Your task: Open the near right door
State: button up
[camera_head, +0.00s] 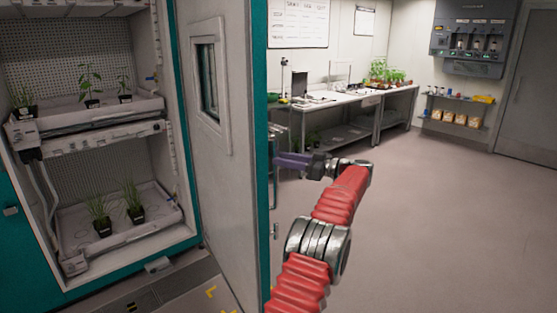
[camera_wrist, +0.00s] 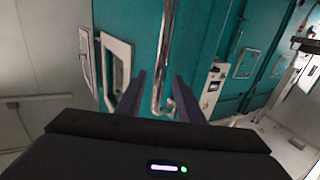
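The near door (camera_head: 226,130) is white inside with a small window and a teal edge. It stands swung out from the growth chamber, whose interior shows on the left in the head view. In the wrist view, a vertical metal bar handle (camera_wrist: 165,55) is mounted on a teal face. My gripper (camera_wrist: 160,76) has its two dark fingers apart, one on each side of the handle's lower end. I cannot tell whether either finger touches it. In the head view, my gripper (camera_head: 292,160) is just right of the door's edge, reaching toward its outer side.
The chamber holds an upper shelf (camera_head: 90,121) and a lower shelf (camera_head: 150,207) with potted plants. A white bench (camera_head: 345,99) with plants and equipment stands at the back. A wall shelf (camera_head: 455,126) is farther right. The floor (camera_head: 450,220) on the right is clear.

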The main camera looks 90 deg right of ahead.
jog(key=v, duration=1)
jog(key=shift+s, duration=0.2)
jog(key=shift+f, duration=0.1)
jog(key=shift+c, duration=0.2)
